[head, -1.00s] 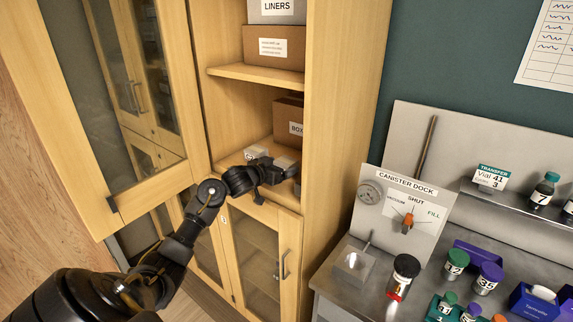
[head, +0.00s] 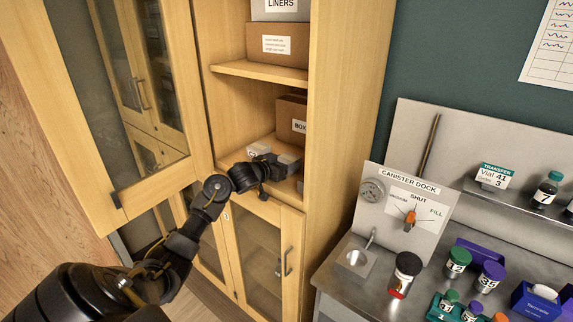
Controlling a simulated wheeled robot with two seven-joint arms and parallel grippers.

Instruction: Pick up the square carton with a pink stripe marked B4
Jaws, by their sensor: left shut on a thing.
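My left gripper (head: 287,163) reaches into the open cabinet's lower shelf bay, from the front left. It is shut on a small greyish carton (head: 290,154), mostly hidden by the fingers. I cannot make out a pink stripe or the B4 mark on it. Another small pale carton (head: 258,149) with a dark mark, too small to read fully, stands just behind and left of the gripper on the shelf (head: 283,187). My right gripper is not in view.
A brown box (head: 291,112) marked BOX stands behind the gripper. The cabinet's side wall (head: 335,130) is close on the right, and an open glass door (head: 135,110) on the left. The canister dock (head: 408,190) and a bench with bottles stand further right.

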